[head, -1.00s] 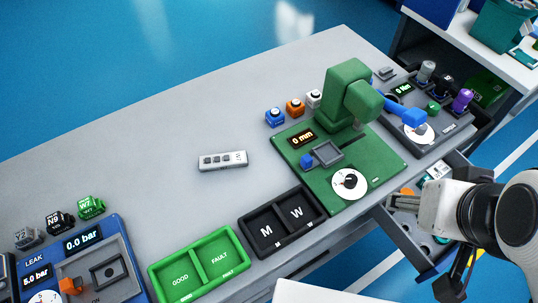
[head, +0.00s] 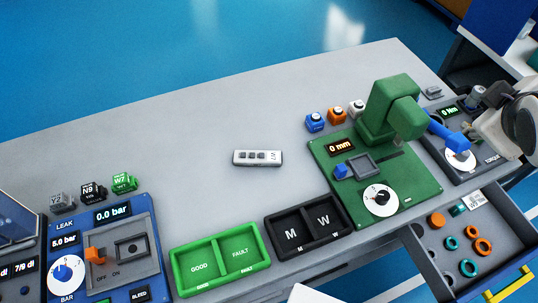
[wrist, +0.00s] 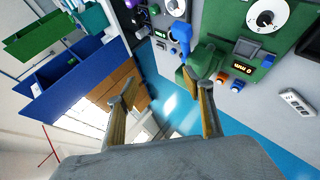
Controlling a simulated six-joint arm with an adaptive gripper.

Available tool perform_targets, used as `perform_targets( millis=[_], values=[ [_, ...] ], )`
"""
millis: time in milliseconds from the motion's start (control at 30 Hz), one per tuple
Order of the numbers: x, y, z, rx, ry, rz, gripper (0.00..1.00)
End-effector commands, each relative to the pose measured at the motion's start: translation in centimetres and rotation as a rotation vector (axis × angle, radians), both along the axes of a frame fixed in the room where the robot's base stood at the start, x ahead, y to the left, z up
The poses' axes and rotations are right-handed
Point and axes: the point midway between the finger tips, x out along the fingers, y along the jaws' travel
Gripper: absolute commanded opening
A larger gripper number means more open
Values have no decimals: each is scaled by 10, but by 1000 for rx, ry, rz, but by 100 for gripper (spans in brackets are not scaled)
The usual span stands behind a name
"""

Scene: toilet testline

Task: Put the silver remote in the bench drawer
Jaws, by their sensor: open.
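The silver remote (head: 258,158) lies flat on the grey bench, left of the green test station; it also shows in the wrist view (wrist: 297,102) at the right. The bench drawer (head: 442,270) is pulled open at the bench's front right, with several orange and teal rings and small parts inside. My gripper (wrist: 164,98) is open and empty in the wrist view, high above the bench and well away from the remote. In the head view my arm is at the right edge, above the grey torque station, and the fingertips cannot be made out.
The green station (head: 374,175) with its tall head stands between my arm and the remote. A black M/W tray (head: 306,229) and a green GOOD/FAULT tray (head: 220,261) line the front edge. The bench around the remote is clear.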

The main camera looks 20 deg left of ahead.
Motion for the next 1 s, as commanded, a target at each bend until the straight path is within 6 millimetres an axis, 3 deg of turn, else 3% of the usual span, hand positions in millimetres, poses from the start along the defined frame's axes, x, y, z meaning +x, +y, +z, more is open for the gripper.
perform_targets(
  millis=[200, 500, 800, 1000],
  values=[
    [59, 26, 9, -235, -71, 259, 51],
    [125, 81, 9, -548, -182, 625, 51],
    [169, 151, -12, -836, -322, 1000, 51],
    [184, 202, -35, -1006, -445, 1250, 51]
  ],
)
